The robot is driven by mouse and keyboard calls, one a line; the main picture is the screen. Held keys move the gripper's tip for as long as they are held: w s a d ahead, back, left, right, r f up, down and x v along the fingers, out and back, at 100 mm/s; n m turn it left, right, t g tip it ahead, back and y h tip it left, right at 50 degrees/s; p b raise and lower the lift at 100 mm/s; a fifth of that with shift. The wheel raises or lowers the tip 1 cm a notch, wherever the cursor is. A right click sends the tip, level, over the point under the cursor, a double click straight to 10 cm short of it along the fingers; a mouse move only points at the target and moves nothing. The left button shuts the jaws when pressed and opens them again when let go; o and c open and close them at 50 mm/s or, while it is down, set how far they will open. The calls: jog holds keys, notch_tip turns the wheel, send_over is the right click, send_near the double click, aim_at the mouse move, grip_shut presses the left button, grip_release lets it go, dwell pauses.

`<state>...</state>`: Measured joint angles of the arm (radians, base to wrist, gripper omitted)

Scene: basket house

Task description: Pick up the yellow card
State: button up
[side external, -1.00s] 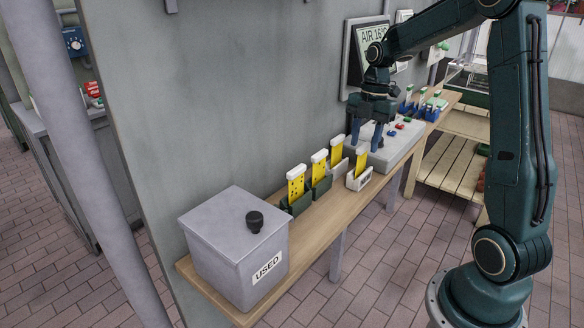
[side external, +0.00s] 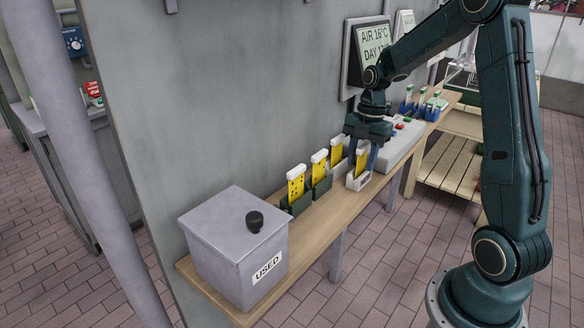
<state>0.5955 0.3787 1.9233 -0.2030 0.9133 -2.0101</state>
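A yellow card (side external: 360,163) stands upright in a small white holder (side external: 361,182) on the wooden shelf. My gripper (side external: 362,160) points down over this card, with one blue finger on each side of it. The fingers look apart, and I cannot tell whether either touches the card. The card's top is hidden by my gripper. More yellow cards with white tops stand behind and to the left: one with dark spots (side external: 296,187), one in the middle (side external: 319,168) and one near the wall (side external: 337,150).
A grey lidded box marked USED (side external: 225,255) stands at the shelf's (side external: 325,228) near left end. A grey panel with coloured buttons (side external: 402,137) lies to the right of my gripper. The grey wall (side external: 240,100) rises close behind the cards.

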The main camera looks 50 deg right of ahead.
grip_shut()
jog(key=shift+r, duration=0.1)
jog(key=shift+r, duration=4.95)
